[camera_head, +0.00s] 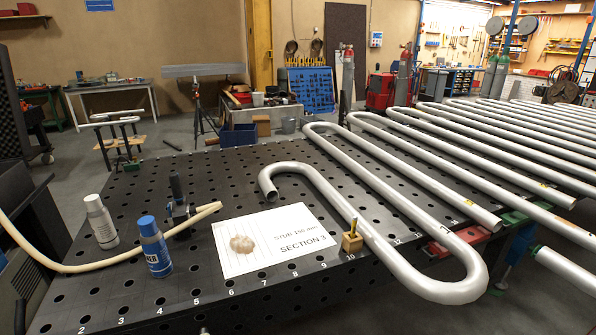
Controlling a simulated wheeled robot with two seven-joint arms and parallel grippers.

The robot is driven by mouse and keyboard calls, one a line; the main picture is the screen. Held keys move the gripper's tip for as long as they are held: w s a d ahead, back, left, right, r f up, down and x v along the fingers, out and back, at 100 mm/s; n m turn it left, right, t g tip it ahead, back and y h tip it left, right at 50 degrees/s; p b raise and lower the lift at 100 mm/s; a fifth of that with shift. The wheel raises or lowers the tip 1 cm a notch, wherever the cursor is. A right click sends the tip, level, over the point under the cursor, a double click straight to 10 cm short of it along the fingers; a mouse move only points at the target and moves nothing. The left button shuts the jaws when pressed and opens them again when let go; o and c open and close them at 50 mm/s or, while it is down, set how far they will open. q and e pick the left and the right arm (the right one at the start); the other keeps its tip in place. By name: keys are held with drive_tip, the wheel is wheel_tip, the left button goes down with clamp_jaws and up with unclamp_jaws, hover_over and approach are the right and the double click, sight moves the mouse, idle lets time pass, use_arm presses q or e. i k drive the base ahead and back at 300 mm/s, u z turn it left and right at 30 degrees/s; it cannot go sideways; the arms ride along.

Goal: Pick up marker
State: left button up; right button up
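A thin, upright yellow-and-dark piece that looks like the marker (354,226) stands in a small wooden block (351,243). The block sits near the front edge of the black perforated table (120,290), beside the number 10. The white sheet reading "SECTION 3" (290,258) lies just left of the block. A grey bent pipe (395,262) passes close to its right side. Neither of my grippers shows in this view.
A blue-capped can (156,252) and a white bottle (101,222) stand on the left. A black clamp (179,208) and a cream hose (110,262) are near them. Serpentine pipes (440,170) cover the right side. The table's front left is fairly clear.

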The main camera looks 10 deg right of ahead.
sight(355, 219)
drive_tip(key=u, duration=0.05)
drive_tip(key=k, duration=0.65)
drive_tip(key=z, duration=0.55)
drive_tip(key=i, duration=1.45)
